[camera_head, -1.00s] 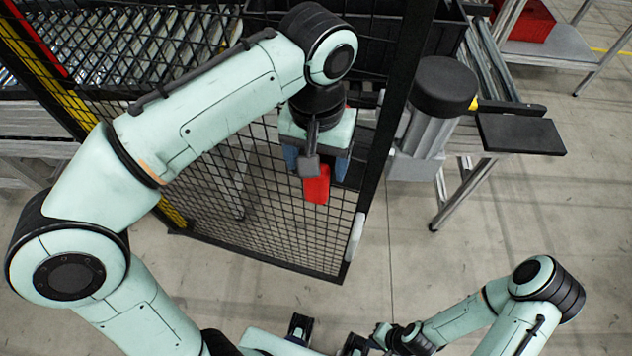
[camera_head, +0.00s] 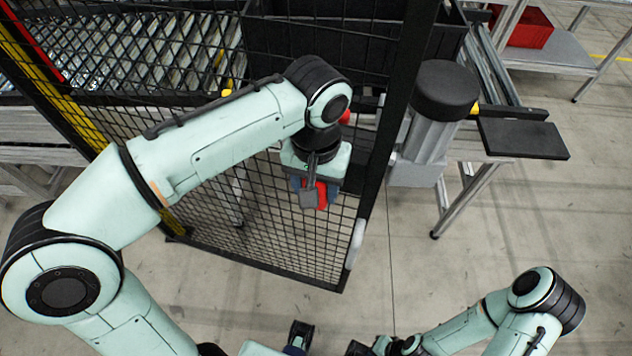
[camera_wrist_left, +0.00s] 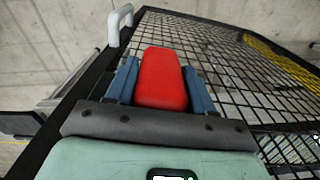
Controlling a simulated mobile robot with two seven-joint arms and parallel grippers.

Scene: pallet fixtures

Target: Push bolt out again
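My left gripper (camera_head: 316,192) points down in front of the black mesh gate. Its blue fingers stand on both sides of a red block (camera_head: 322,194), which looks like the bolt's grip. In the left wrist view, the red block (camera_wrist_left: 163,78) fills the space between the fingers of the left gripper (camera_wrist_left: 161,82), which are closed against its sides. The bolt's shaft and seat are hidden behind the gripper.
The mesh gate (camera_head: 262,215) has a dark frame post and a pale handle (camera_head: 356,243). Behind it are a roller conveyor (camera_head: 150,50) and a black bin (camera_head: 300,45). A grey motor with a black cap (camera_head: 444,90) stands right of the post.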

